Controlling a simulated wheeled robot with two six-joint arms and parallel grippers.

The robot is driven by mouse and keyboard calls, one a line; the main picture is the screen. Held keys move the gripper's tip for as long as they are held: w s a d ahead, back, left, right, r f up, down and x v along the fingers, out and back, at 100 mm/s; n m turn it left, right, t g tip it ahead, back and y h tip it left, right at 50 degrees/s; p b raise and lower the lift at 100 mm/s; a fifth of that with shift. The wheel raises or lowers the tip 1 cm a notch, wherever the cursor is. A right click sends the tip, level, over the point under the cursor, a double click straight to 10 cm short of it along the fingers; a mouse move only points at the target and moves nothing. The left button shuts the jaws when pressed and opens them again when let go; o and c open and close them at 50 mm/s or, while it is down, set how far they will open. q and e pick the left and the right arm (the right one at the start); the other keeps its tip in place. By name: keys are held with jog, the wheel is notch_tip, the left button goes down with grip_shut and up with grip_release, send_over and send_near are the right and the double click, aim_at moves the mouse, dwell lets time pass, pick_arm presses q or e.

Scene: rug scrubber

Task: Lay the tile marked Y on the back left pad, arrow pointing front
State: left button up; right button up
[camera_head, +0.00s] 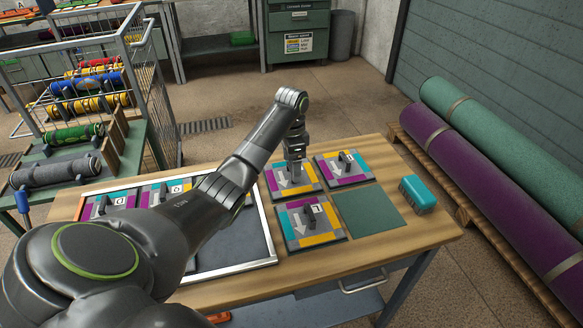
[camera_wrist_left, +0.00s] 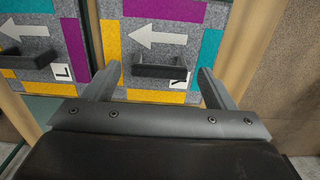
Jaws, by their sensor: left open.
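The tile marked Y (camera_head: 307,185) lies on the back left pad of the two-by-two group, its arrow pointing to the front. In the left wrist view the Y tile (camera_wrist_left: 165,15) shows its white arrow and a dark handle (camera_wrist_left: 172,66). My left gripper (camera_head: 295,172) is right over this tile, pointing down. In the wrist view its spread fingers (camera_wrist_left: 156,72) stand at either end of the handle, open. The pad itself is hidden under the tile. My right gripper is not in view.
A tile marked L (camera_head: 325,238) lies at front left and another tile (camera_head: 356,178) at back right. The front right pad (camera_head: 372,218) is bare. A teal brush (camera_head: 418,194) stands to the right. A framed tray (camera_head: 222,271) with more tiles is at left, partly behind my arm.

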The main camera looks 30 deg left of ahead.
aim_at(291, 167)
pick_arm(q)
notch_tip(291, 167, up, 5)
jog(key=shift+f+p, duration=0.1)
jog(key=shift+p, duration=0.3)
jog(key=shift+r+p, duration=2.45)
jog(key=shift+r, duration=0.25)
